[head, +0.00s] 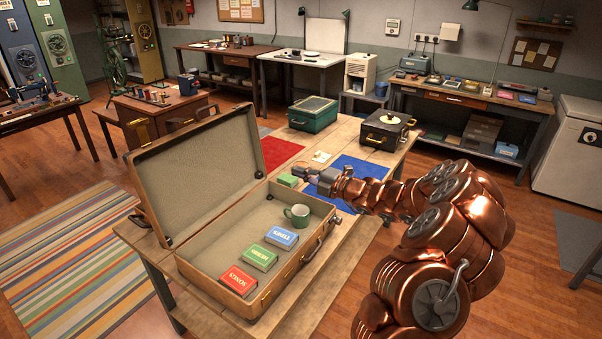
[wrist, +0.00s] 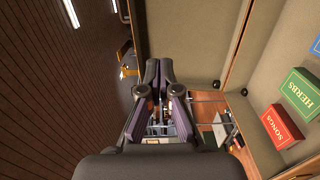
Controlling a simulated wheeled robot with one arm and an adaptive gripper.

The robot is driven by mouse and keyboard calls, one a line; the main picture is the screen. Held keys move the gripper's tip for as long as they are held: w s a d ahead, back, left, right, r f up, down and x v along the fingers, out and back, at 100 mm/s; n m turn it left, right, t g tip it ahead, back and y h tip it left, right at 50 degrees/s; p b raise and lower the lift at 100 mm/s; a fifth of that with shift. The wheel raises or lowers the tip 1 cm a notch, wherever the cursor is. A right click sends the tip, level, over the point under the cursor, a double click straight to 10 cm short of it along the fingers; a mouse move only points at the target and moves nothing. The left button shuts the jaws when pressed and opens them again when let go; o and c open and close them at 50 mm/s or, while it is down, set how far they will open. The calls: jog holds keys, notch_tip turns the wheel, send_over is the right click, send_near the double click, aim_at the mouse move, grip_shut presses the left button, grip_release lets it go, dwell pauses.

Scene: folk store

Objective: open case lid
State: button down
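The tan suitcase-like case (head: 262,297) stands on a wooden table. Its lid (head: 205,165) is raised and leans back to the left, with the grey lining showing. Inside lie a red SONGS book (head: 238,281), a green HERBS book (head: 260,257), a blue book (head: 282,238) and a green mug (head: 297,214). My gripper (head: 303,171) is beyond the case's far right corner, apart from the raised lid in the head view. In the wrist view my gripper (wrist: 158,70) has its fingertips together with nothing seen between them. The lid lining (wrist: 195,45) shows behind and right of them.
On the same table are a green box (head: 313,114), a dark case with a disc on top (head: 386,130), a blue mat (head: 352,172) and a red mat (head: 278,152). A small green block (head: 288,180) lies close to my gripper.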

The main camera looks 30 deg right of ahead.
jog(key=shift+s, duration=0.1)
jog(key=v, duration=1.1)
dwell(0.5)
